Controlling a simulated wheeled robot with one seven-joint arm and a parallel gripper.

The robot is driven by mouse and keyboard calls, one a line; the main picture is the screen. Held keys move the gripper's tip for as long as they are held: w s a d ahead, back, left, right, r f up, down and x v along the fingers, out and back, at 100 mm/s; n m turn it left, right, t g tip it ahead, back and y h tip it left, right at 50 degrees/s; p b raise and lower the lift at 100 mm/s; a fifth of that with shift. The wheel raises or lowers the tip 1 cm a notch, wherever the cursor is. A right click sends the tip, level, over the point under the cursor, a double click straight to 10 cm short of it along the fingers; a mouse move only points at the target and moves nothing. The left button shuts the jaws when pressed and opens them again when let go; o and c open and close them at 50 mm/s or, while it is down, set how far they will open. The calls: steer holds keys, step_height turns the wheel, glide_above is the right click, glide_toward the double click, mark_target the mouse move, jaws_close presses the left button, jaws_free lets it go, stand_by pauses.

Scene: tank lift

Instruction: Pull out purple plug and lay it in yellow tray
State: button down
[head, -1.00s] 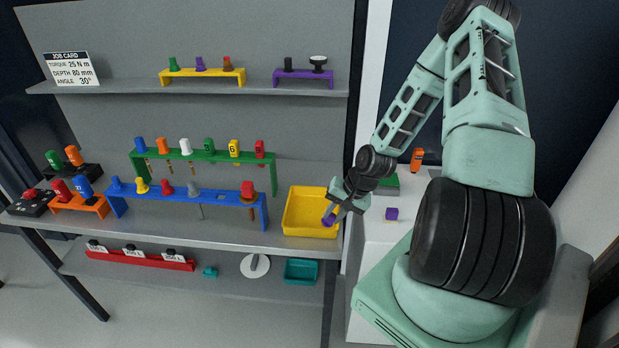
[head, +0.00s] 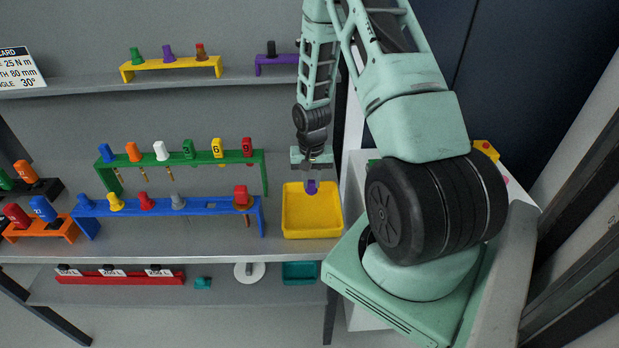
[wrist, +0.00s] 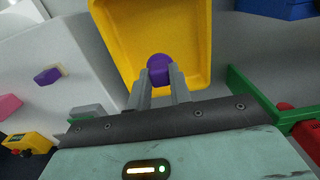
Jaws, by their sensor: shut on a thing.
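My gripper (head: 312,176) is shut on the purple plug (head: 312,187) and points down over the yellow tray (head: 312,234). In the wrist view the plug (wrist: 159,66) shows as a round purple head between the two grey fingertips (wrist: 158,84). The yellow tray (wrist: 205,45) lies behind and around it in that view, with no other thing seen inside. The plug appears above the tray's back part; I cannot tell whether it touches the tray floor.
The blue rack (head: 160,207) and green rack (head: 200,157) with several plugs stand left of the tray. The upper shelf bears a yellow stand (head: 172,66) and a purple stand (head: 275,66). A white surface with small coloured blocks is beside the tray in the wrist view.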

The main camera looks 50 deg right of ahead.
steer(key=shift+f+b, duration=3.1)
steer(key=shift+f, duration=1.25)
steer(key=c, duration=1.2)
jaws_free()
step_height(320, 180, up, 17)
steer(key=shift+r+b, duration=0.2)
steer(key=shift+b, duration=1.05)
